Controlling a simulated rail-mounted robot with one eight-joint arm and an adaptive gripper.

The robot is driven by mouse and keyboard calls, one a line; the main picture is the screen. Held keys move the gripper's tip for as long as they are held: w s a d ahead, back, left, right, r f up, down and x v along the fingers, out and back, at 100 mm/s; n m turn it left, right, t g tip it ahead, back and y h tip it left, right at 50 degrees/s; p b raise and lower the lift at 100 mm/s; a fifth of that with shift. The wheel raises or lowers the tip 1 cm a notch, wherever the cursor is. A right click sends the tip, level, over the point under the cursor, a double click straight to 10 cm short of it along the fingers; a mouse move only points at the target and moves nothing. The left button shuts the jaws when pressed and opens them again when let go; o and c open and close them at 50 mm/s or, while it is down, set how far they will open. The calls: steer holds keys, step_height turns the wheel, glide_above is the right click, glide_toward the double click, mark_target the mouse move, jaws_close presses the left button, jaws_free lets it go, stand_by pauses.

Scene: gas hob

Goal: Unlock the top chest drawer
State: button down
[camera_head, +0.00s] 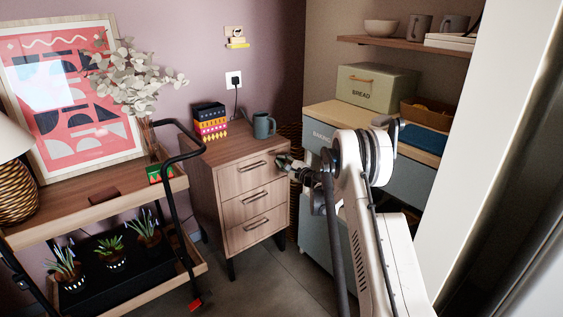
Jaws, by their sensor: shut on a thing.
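The wooden chest (238,148) stands against the wall near the middle of the view, with three drawers stacked one above another. The top drawer (236,183) is closed, and its dark bar handle (253,166) is free of my gripper. My gripper (281,160) is at the upper right of the top drawer's front, to the right of the handle. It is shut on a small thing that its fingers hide. No lock or key can be made out at this size.
A dark mug (264,126) and a stack of patterned boxes (210,121) stand on the chest. A plant trolley (80,204) with a black rail is at left. A blue-grey cabinet (316,200) is close behind my arm at right. Floor before the chest is clear.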

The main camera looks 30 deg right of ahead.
steer(key=n, duration=0.5)
steer(key=shift+n, duration=0.3)
stand_by(0.4)
steer(key=c, duration=1.9)
jaws_free()
steer(key=shift+c, duration=0.2)
steer(key=v, duration=1.2)
